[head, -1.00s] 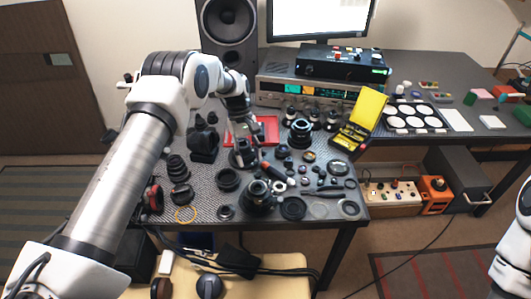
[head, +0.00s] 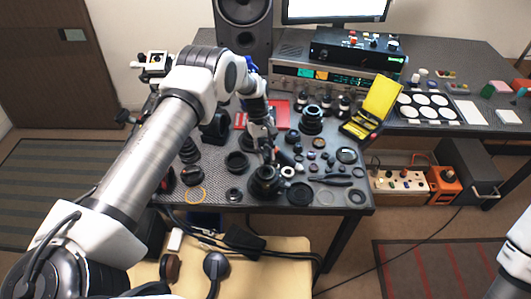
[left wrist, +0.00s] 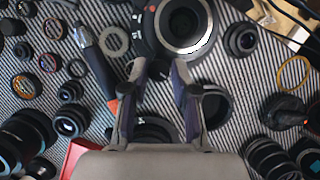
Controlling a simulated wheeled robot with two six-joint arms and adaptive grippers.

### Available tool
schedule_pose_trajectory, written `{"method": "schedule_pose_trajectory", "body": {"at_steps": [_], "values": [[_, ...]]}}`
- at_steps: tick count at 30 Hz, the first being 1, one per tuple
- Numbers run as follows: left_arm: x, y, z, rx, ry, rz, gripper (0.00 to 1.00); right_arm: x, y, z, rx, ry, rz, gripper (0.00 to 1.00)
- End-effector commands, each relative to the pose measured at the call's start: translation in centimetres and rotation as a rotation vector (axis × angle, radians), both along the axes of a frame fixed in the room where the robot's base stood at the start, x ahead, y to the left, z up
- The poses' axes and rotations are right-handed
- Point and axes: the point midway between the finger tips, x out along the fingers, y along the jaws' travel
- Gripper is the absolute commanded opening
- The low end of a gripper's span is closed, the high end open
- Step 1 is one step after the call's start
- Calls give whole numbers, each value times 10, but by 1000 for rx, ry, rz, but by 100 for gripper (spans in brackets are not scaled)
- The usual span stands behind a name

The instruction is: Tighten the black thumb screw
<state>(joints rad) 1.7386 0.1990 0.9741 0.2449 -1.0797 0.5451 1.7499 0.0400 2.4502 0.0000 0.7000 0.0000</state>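A large black lens with a bright silver ring (left wrist: 185,25) stands at the top of the left wrist view. In the head view this lens (head: 266,181) is near the table's front edge. A small dark knob (left wrist: 158,69), which looks like the black thumb screw, shows at its near side. My left gripper (left wrist: 159,72) points at it, with fingertips apart on either side of the knob. I cannot tell whether they touch it. In the head view my left gripper (head: 268,145) is just behind the lens. My right gripper is out of view.
Several loose lens parts and rings crowd the table around the lens. A screwdriver-like tool (left wrist: 95,62) lies left of my fingers in the wrist view. A red tray (head: 282,115) is behind, and an open yellow case (head: 381,97) stands to the right.

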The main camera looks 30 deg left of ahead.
Motion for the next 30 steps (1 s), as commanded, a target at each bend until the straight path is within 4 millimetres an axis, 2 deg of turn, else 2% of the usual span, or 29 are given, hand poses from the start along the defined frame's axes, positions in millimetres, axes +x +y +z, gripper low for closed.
{"method": "schedule_pose_trajectory", "body": {"at_steps": [14,23,30], "values": [[-1,0,-4,2,2,-31,0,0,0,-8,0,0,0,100],[1,-1,-8,2,2,-186,0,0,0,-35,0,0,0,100],[2,-2,-8,3,2,-397,0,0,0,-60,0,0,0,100]]}}
